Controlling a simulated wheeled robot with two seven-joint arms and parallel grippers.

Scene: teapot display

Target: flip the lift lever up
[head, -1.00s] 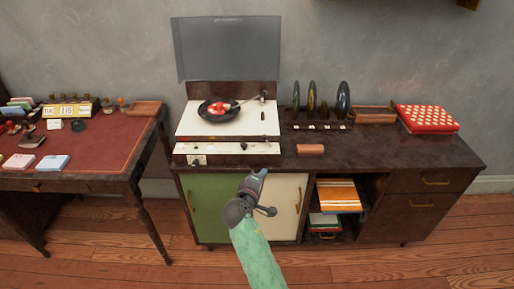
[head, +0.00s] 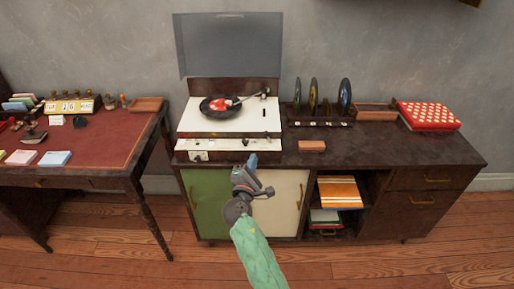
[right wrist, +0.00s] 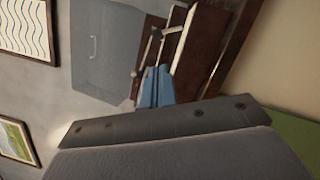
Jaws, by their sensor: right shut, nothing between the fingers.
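The record player (head: 190,122) stands on the cabinet with its clear grey lid (head: 228,45) raised. A black record (head: 207,112) with a red and white label lies on its white deck. The tonearm (head: 250,97) reaches over the record from its base at the deck's right. A small dark piece (head: 264,113) sits on the deck below that base; I cannot tell whether it is the lift lever or how it is set. My right gripper (head: 252,161) is shut and empty, in front of the player's front panel. Its blue fingers (right wrist: 156,87) show together in the wrist view. My left gripper is out of view.
A record rack (head: 318,124) stands right of the player, with a small brown block (head: 312,146) in front of it. A red patterned box (head: 428,116) lies farther right. A desk (head: 95,145) with cards and stamps stands at left.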

